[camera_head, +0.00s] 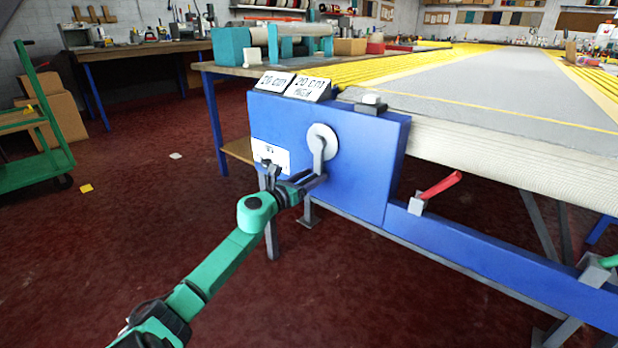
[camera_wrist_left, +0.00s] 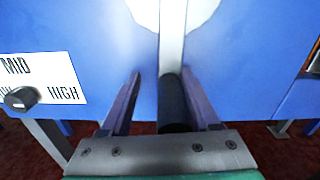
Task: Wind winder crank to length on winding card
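The blue winder box (camera_head: 350,165) stands at the table's end. Its crank has a pale round disc (camera_head: 322,140) and an arm hanging down, with a dark handle (camera_wrist_left: 173,105) at the lower end. My left gripper (camera_head: 297,173) is at the handle, and its fingers are apart (camera_wrist_left: 162,75). In the left wrist view the handle lies between the fingers, close to the right one, with a gap to the left one. Two cards stand on top of the box: a left one (camera_head: 273,82) reading "20 cm" and a right one (camera_head: 308,89) with "20 cm" and a second line. My right gripper is out of view.
A white dial plate (camera_head: 270,155) is on the box's front; its black knob (camera_wrist_left: 20,98) is left of the gripper. A red-handled lever (camera_head: 438,186) is on the blue rail at right. A green cart (camera_head: 30,140) stands far left. The floor between is mostly clear.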

